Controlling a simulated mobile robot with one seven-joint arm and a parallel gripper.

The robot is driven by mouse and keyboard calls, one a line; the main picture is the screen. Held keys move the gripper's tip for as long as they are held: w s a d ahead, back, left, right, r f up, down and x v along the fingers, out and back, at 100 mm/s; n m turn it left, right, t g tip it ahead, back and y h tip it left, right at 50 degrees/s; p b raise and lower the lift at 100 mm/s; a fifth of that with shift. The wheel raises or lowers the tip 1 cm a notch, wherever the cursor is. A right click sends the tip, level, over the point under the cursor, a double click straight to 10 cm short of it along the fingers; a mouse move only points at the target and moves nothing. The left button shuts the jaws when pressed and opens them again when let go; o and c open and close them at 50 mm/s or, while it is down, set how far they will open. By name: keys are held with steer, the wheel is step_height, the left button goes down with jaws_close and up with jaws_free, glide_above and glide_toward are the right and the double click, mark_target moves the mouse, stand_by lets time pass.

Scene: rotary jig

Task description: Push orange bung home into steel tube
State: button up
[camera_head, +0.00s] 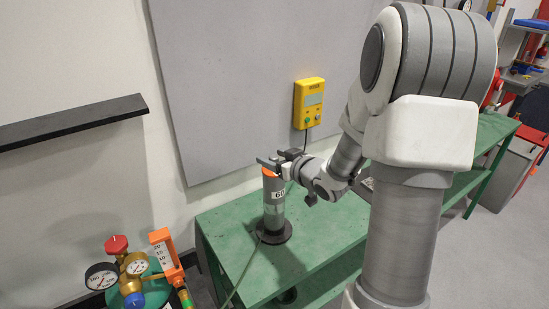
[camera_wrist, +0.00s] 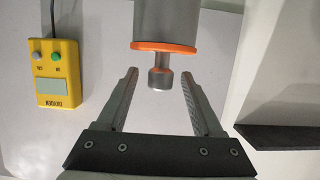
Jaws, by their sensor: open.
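The steel tube (camera_head: 273,212) stands upright on a dark round base on the green bench in the head view and bears a white label. Its end also shows at the top of the wrist view (camera_wrist: 180,20). The orange bung (camera_head: 270,172) sits at the tube's upper end. In the wrist view its orange flange (camera_wrist: 165,47) lies across the tube mouth, with a grey stem and knob (camera_wrist: 160,78) sticking out. Any gap under the flange is too small to tell. My gripper (camera_wrist: 159,74) is open, its fingers either side of the knob, with visible space on both sides.
A yellow control box (camera_head: 309,103) with a cable hangs on the grey wall panel behind the tube. A dark shelf (camera_head: 70,124) is on the wall at left. Gauges and a red knob (camera_head: 116,244) stand at lower left. The green bench top (camera_head: 325,232) is clear in front of the tube.

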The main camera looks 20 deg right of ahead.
steer(key=shift+s, duration=0.1)
steer(key=b+v, duration=0.3)
steer(key=v, duration=1.4)
steer(key=shift+r+b, duration=0.15)
steer(key=shift+b, duration=0.15)
steer(key=shift+s, duration=0.1)
